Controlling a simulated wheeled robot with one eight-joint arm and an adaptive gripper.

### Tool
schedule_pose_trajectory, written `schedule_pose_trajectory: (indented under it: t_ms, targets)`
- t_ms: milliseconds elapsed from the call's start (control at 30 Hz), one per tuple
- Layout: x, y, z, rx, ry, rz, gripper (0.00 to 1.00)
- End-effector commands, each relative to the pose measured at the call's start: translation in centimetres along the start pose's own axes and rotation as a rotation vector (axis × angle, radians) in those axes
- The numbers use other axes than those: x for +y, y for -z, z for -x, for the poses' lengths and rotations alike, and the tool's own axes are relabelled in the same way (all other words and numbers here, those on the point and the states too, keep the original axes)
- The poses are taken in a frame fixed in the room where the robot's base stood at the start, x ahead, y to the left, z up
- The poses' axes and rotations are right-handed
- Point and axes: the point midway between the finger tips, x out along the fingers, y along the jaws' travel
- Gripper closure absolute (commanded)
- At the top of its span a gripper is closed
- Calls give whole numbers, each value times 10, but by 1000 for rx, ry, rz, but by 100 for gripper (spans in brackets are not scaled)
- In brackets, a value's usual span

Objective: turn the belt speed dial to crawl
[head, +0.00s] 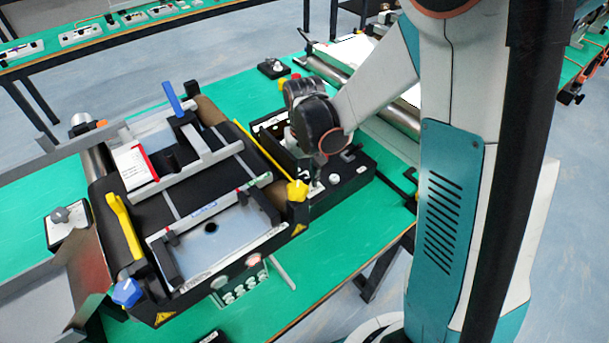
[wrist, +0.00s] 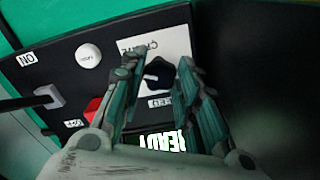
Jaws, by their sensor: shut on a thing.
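The belt speed dial (wrist: 158,74) is a black knob on a white label plate, seen in the wrist view between my fingers. The label's words are partly hidden, and the dial's exact pointing is hard to read. My gripper (wrist: 160,88) is shut on the dial, with one finger on each side of it. In the head view my gripper (head: 312,180) reaches down to the black control box (head: 345,185), and my wrist hides the dial there.
The mini conveyor (head: 150,235) stands left of the box, with a yellow knob (head: 297,190) close by.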

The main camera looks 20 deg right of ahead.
Motion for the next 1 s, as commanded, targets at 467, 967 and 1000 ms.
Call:
schedule_pose_trajectory:
  t_ms: [467, 967, 1000]
  targets:
    - [-1, 0, 0, 1, 0, -276, 94]
    - [-1, 0, 0, 1, 0, -321, 94]
    - [-1, 0, 0, 1, 0, -321, 94]
